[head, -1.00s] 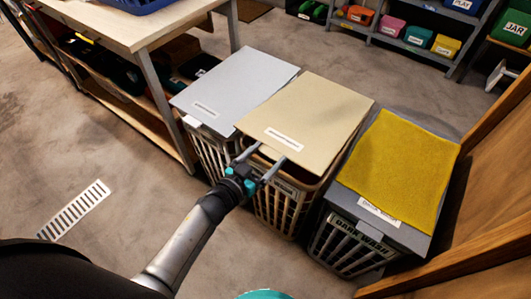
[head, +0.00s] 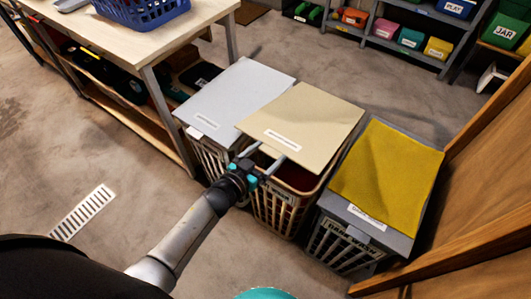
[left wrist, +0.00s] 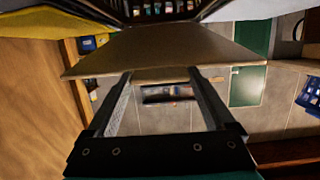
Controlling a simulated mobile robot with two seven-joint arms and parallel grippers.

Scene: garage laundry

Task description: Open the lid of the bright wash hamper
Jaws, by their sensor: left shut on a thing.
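The middle hamper (head: 275,212) is a tan slatted basket with a beige lid (head: 310,118) that carries a white label too small to read. The lid is tilted up at its front edge, leaving a gap over a dark reddish inside. My left gripper (head: 264,158) is at the lid's front edge and shut on it, though its fingers look well apart. In the left wrist view the lid (left wrist: 165,48) spans across beyond the fingertips (left wrist: 161,75). My right gripper is not in view.
A hamper with a pale grey lid (head: 235,95) stands close on the left. A dark-wash hamper (head: 340,245) with a yellow cloth (head: 390,170) on its lid stands on the right, beside a wooden panel (head: 490,195). A workbench (head: 120,35) stands at the left; floor is clear in front.

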